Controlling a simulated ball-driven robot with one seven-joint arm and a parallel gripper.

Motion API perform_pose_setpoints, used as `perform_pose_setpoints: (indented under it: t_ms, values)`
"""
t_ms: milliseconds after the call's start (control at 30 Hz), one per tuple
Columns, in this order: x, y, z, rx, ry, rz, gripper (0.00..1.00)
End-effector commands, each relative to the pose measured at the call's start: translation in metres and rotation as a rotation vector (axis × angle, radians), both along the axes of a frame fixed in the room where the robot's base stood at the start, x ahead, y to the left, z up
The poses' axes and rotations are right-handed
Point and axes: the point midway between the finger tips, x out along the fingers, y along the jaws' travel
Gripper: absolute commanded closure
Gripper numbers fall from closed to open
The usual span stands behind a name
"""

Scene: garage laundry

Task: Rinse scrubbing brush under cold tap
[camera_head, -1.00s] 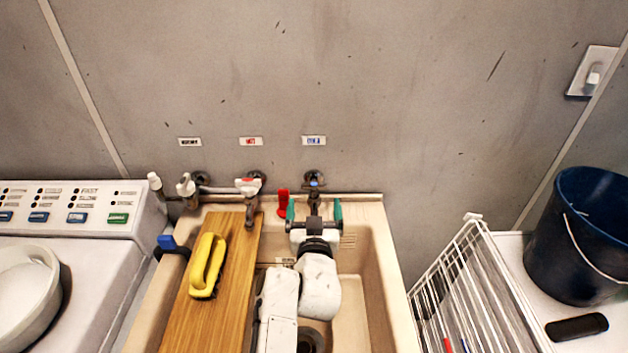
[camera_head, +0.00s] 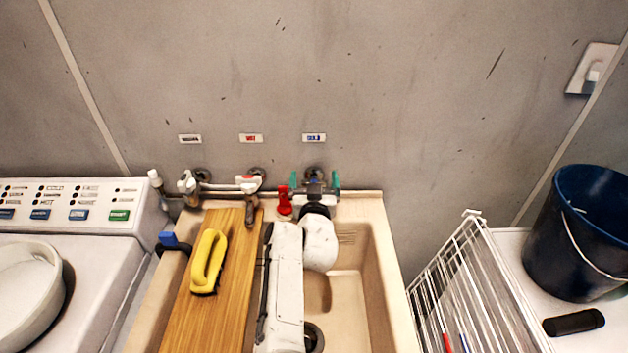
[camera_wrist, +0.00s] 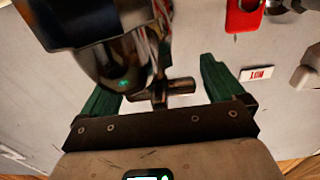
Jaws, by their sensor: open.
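The scrubbing brush (camera_head: 208,262), with a yellow loop handle, lies on the wooden board (camera_head: 234,296) across the left part of the beige sink (camera_head: 381,270). The cold tap (camera_head: 315,172) is on the wall under the blue-lettered label (camera_head: 314,138) and is mostly hidden by my gripper (camera_head: 315,180). My gripper is open, with a green finger on each side of the tap. In the wrist view, a dark metal cross-shaped tap part (camera_wrist: 168,89) sits between the spread fingers of my gripper (camera_wrist: 163,88). I cannot tell whether they touch. No running water shows.
The hot tap (camera_head: 250,190) and a red item (camera_head: 284,201) are just left of my gripper. A third tap (camera_head: 188,184) is farther left. A washing machine (camera_head: 100,255) stands at left. A white wire rack (camera_head: 470,280) and dark blue bucket (camera_head: 580,235) are at right.

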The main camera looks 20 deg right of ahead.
Motion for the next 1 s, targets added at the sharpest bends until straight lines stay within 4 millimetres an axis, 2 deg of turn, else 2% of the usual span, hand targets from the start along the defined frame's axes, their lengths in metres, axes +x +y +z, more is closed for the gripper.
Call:
perform_pose_setpoints:
  t_ms: [100, 700, 1000]
  values:
    - [-0.0001, 0.0001, 0.0001, 0.000, 0.000, 0.000, 0.04]
    - [-0.0002, 0.0003, 0.0004, 0.000, -0.001, 0.000, 0.60]
    - [-0.0002, -0.0033, 0.0006, -0.011, -0.004, 0.066, 0.60]
